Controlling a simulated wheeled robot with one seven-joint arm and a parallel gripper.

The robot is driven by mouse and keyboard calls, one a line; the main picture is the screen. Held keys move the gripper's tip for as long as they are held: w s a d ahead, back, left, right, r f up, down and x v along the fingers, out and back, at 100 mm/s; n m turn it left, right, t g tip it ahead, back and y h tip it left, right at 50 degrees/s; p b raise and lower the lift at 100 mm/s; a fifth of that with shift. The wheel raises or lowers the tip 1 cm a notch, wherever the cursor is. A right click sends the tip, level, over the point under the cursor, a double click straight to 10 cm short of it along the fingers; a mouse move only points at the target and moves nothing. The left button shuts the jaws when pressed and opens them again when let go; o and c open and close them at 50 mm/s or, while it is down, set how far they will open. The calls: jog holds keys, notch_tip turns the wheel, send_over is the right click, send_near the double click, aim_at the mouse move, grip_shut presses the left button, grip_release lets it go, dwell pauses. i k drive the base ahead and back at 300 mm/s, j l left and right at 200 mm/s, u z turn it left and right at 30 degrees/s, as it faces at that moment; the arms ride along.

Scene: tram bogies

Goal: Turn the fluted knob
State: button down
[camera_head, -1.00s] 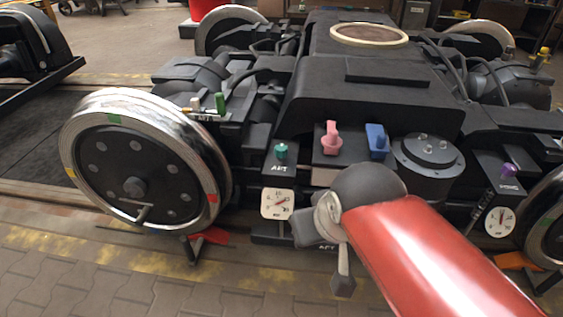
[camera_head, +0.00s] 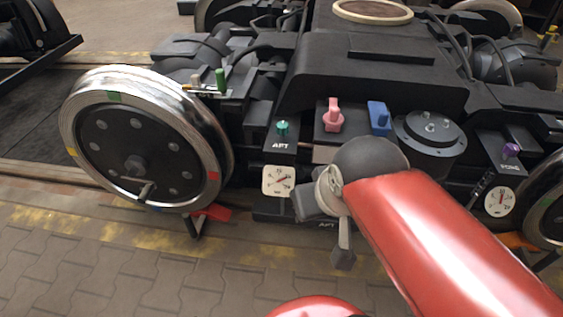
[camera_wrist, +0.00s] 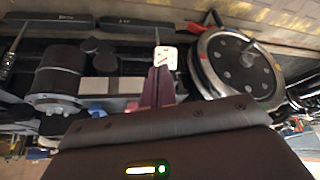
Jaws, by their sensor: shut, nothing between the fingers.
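A small teal knob (camera_head: 283,127) stands on a black box marked AFT, above a white dial (camera_head: 278,180). A purple knob (camera_head: 510,151) stands on a similar box at the right, above another white dial (camera_head: 499,201). Both knobs are too small for me to make out fluting for certain. My gripper (camera_wrist: 160,74) shows in the wrist view with its narrow maroon fingers together and empty. Its tips appear just below a white dial (camera_wrist: 166,56) in that picture; I cannot tell the distance. My arm hides part of the bogie front in the head view.
A pink handle (camera_head: 333,115) and a blue handle (camera_head: 379,117) stand between the knobs, beside a round black housing (camera_head: 429,138). A large wheel (camera_head: 110,145) is at the left, with a red chock (camera_head: 212,212) near it. The paved floor in front is clear.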

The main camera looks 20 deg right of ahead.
aim_at(282, 128)
jog(key=i+j+z, duration=0.1)
jog(key=i+j, duration=0.25)
jog(key=i+j+z, duration=0.1)
jog(key=i+j, duration=0.2)
jog(key=j, duration=0.15)
